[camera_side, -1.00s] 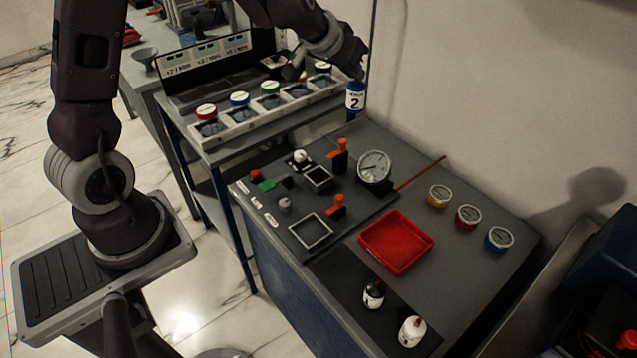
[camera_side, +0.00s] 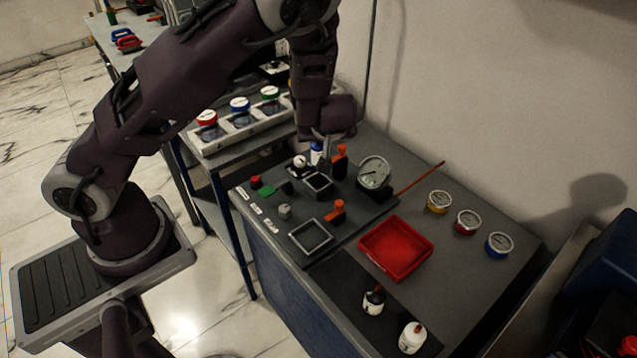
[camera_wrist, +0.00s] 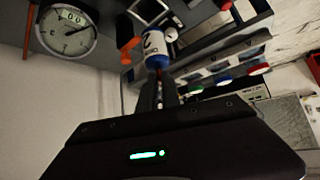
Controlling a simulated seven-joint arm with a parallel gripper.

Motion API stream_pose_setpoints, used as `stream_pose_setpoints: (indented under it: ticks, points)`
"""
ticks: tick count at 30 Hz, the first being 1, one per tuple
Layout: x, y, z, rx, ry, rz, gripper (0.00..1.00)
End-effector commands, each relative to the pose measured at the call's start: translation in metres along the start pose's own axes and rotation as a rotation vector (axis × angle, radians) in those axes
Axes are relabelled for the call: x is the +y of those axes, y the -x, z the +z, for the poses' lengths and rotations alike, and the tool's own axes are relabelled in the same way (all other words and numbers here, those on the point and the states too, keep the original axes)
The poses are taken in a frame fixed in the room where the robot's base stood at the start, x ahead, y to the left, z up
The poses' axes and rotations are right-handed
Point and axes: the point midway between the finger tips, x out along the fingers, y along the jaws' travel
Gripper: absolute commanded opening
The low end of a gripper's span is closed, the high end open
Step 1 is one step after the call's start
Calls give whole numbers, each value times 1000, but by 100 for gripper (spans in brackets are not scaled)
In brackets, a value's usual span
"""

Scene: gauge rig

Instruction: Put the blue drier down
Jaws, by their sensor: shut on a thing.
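The blue drier (camera_side: 316,152) is a small blue and white cylinder with a printed label. My gripper (camera_wrist: 158,88) is shut on it; the wrist view shows the drier (camera_wrist: 155,48) between the fingertips. In the side view my gripper (camera_side: 325,143) hangs over the back of the dark rig panel (camera_side: 345,215), behind a square frame (camera_side: 317,183) and beside an orange-handled valve (camera_side: 340,160). My arm hides part of the drier there. I cannot tell whether its lower end touches anything.
A round dial gauge (camera_side: 374,172) stands right of the valve. A rack (camera_side: 235,134) with coloured-capped units lies to the left. A red tray (camera_side: 396,248), two bottles (camera_side: 374,301) and three small gauges (camera_side: 467,222) occupy the right side. Bare bench lies between tray and gauges.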

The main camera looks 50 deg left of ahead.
Motion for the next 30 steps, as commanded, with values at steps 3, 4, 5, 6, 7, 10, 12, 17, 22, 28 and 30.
stream_pose_setpoints:
  ticks: [3, 4, 5, 6, 7, 10, 12, 17, 22, 28, 30]
  points:
    - [-2, -22, 21, -3, -2, -6, 0]
    - [-2, -26, 25, -2, -1, -5, 0]
    - [-2, -30, 29, -4, 0, -4, 0]
    - [-1, -33, 32, -1, -1, -3, 0]
    - [-1, -37, 36, -2, -2, -3, 0]
    - [-2, -52, 51, -3, -1, -4, 0]
    - [-1, -59, 58, -2, -2, -1, 0]
    - [-1, -62, 62, -2, 1, 0, 0]
    - [-1, -62, 62, -2, 0, 0, 0]
    - [-1, -63, 63, -3, 0, 0, 29]
    - [-1, -62, 63, -3, 0, 0, 29]
